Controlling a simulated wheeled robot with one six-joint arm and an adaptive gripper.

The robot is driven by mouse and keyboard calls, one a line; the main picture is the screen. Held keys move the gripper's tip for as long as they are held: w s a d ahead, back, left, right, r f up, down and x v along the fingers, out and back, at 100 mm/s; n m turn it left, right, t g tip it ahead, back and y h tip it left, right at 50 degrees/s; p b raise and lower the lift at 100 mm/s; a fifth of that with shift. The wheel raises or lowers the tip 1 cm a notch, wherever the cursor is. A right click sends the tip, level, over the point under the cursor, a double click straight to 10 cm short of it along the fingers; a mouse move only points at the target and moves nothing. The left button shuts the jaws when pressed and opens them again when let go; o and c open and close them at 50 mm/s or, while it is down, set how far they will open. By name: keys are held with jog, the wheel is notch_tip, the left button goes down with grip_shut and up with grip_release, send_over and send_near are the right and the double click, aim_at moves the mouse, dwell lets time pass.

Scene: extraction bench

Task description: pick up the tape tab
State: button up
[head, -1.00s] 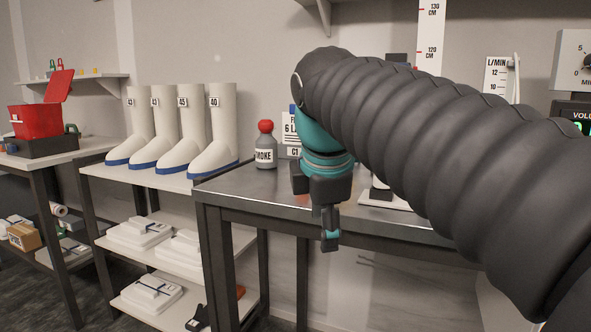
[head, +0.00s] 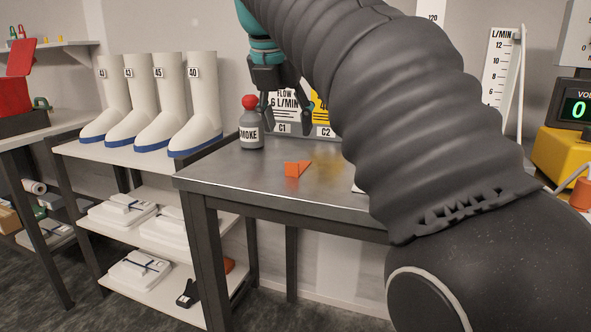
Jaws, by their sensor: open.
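A small orange piece (head: 297,168), which looks like the tape tab, lies on the dark metal bench top (head: 235,181) near its left end. It has an upright square face at the left and a narrow pointed part reaching right. My gripper (head: 288,122) is open and empty, pointing down. It appears above and slightly left of the orange piece, apart from it. My arm covers the right part of the bench.
A grey smoke bottle (head: 250,132) with a red cap stands left of my gripper. A flow sign (head: 285,105) stands behind it. White boots (head: 197,115) stand on the left shelf. A yellow unit (head: 563,150) is at right. The bench front is clear.

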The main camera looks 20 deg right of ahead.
aim_at(299, 162)
jog(key=x, duration=0.4)
jog(key=shift+f+b, duration=0.15)
jog(key=shift+b, duration=0.2)
jog(key=shift+a+b+x, duration=0.15)
jog(key=shift+b+x, duration=0.25)
jog(key=shift+x, duration=0.9)
jog(key=shift+a+b+x, duration=0.2)
jog(key=shift+b+x, duration=0.15)
jog(key=shift+x, duration=0.95)
jog(key=shift+s+f, duration=0.1)
jog(key=shift+s, duration=0.1)
jog(key=c, duration=0.8)
